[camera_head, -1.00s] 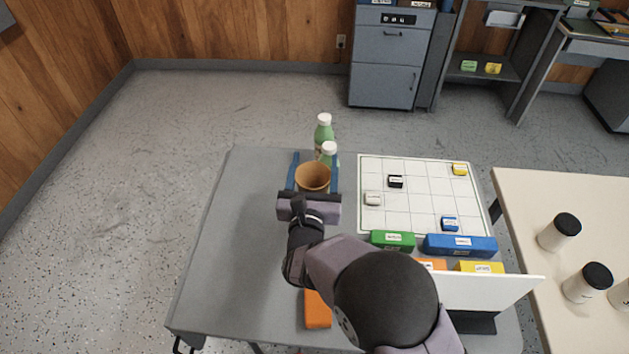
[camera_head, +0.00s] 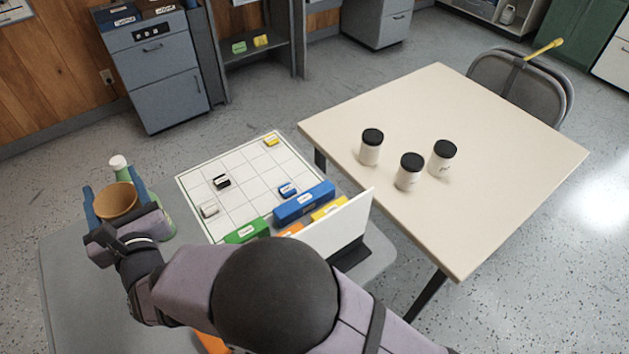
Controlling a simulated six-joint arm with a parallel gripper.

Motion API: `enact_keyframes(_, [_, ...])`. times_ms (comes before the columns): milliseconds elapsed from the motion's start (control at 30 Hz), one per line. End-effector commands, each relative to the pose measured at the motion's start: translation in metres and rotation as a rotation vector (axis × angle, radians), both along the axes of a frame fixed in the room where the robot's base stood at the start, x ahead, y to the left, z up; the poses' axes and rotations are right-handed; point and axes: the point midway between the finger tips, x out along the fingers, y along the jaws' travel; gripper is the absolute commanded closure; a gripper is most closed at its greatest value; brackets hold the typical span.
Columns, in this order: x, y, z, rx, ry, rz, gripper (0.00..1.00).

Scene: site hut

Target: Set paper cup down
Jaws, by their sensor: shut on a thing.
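The brown paper cup (camera_head: 116,200) is at the left, upright, its open rim facing up. My gripper (camera_head: 112,203) is shut on it, with a blue finger on each side of the cup. The cup's lower part is hidden behind my gripper, so I cannot tell whether it touches the grey table (camera_head: 75,285). A green bottle with a white cap (camera_head: 118,166) stands close behind the cup.
A white grid board (camera_head: 230,190) with small labelled blocks lies right of the cup. Blue (camera_head: 304,204) and green (camera_head: 246,230) blocks and an upright white panel (camera_head: 325,232) stand at its front. The cream table (camera_head: 480,150) holds three black-lidded jars (camera_head: 410,172), with free room around them.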

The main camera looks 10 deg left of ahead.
Motion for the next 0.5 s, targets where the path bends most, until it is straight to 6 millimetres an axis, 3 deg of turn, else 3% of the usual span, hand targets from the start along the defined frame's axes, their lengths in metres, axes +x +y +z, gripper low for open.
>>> enact_keyframes(233, [0.003, -0.002, 0.037, 0.003, 0.001, -0.006, 0.61])
enact_keyframes(500, [0.062, -0.039, 0.035, 0.002, 0.002, -0.125, 0.61])
